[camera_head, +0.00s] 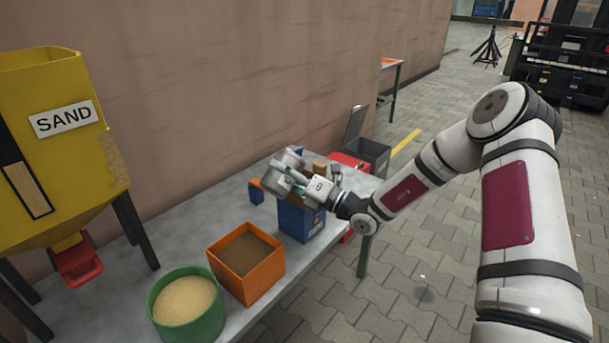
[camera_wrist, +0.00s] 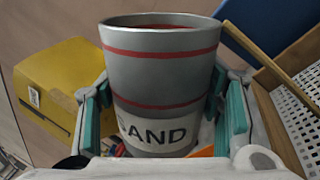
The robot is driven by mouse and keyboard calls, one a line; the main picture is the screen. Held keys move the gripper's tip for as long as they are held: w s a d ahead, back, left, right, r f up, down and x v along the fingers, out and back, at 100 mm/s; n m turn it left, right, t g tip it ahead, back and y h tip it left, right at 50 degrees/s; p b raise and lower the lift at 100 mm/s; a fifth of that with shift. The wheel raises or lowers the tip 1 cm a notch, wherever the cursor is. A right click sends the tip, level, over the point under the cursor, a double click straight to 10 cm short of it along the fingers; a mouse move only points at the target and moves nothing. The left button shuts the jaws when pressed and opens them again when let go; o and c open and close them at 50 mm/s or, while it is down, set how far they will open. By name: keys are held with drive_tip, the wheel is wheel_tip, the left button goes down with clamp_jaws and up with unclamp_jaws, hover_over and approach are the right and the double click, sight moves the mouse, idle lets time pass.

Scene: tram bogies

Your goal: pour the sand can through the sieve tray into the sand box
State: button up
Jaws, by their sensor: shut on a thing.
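The sand can (camera_wrist: 165,75) is a grey metal can with red bands and a white SAND label. My gripper (camera_head: 298,187) is shut on it, with teal finger pads on both sides in the wrist view. In the head view the can (camera_head: 281,168) is held above the table and looks tilted; its contents cannot be made out. The sieve tray (camera_wrist: 298,118), a wooden frame with white perforated mesh, is close at right in the wrist view. It is mostly hidden in the head view. A blue box (camera_head: 300,224) stands under my gripper; whether it is the sand box is unclear.
An orange box (camera_head: 262,278) with brown fill and a green tub (camera_head: 190,328) of pale grains stand on the grey table (camera_head: 226,199). A yellow SAND hopper (camera_head: 75,170) stands at left. A grey open-lidded bin (camera_head: 374,157) is behind. The wall borders the table.

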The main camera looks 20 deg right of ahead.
sight(280, 182)
drive_tip(key=shift+f+m, duration=0.1)
drive_tip(key=shift+m, duration=0.5)
idle(0.4)
drive_tip(key=shift+r+n+p, duration=0.4)
drive_tip(key=shift+n+p, duration=0.05)
drive_tip(key=shift+n, duration=0.35)
drive_tip(key=n, duration=0.2)
drive_tip(key=f+n+g, duration=0.1)
drive_tip(key=shift+s+n+g, duration=0.1)
drive_tip(key=shift+n+g, duration=0.2)
drive_tip(key=shift+n, duration=0.1)
